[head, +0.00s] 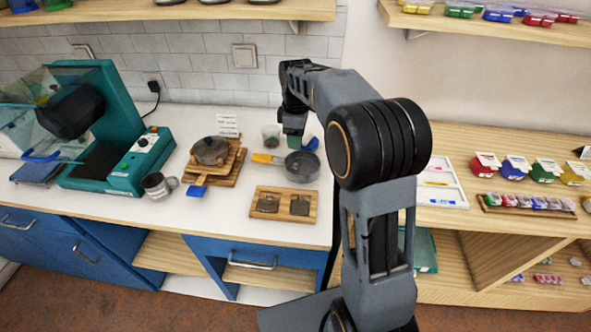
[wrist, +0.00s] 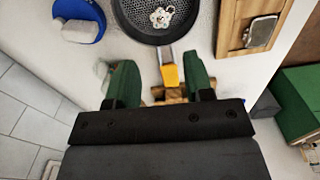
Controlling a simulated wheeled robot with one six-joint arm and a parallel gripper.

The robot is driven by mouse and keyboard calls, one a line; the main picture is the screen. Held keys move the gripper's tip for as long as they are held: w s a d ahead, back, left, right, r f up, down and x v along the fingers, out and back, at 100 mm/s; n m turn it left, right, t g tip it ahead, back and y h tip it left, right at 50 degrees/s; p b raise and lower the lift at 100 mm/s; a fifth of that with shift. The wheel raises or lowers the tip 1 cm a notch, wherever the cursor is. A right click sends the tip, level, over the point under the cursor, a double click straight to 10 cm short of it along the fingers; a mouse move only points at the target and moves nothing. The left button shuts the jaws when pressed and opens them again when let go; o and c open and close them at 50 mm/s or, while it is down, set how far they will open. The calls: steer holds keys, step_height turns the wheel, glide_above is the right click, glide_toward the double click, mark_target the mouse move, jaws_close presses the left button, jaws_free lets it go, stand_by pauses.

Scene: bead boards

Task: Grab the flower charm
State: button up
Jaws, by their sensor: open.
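The flower charm (wrist: 160,17) is a small pale, silvery flower shape lying in a dark round pan (wrist: 124,14) at the top of the wrist view. The pan (head: 302,168) stands on the white counter in the head view; the charm is too small to make out there. My gripper (wrist: 160,65) is open, its two green fingers apart and nothing held. The pan's yellow handle (wrist: 170,76) shows between the fingers in the wrist view, and I cannot tell how far below them it is. The charm is beyond the fingertips.
A blue round item (wrist: 88,10) with a white piece is beside the pan. A wooden board (head: 273,217) with two metal plates lies in front. A lidded pot (head: 210,150) on boards, a mug (head: 156,185) and a teal machine (head: 103,120) stand left.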

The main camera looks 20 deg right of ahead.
mark_target(297, 166)
step_height(297, 166, down, 11)
steer(key=shift+s+d+r, duration=0.1)
stand_by(0.6)
steer(key=shift+c, duration=0.2)
steer(key=c, duration=0.6)
steer(key=shift+c, duration=0.2)
steer(key=shift+r, duration=0.1)
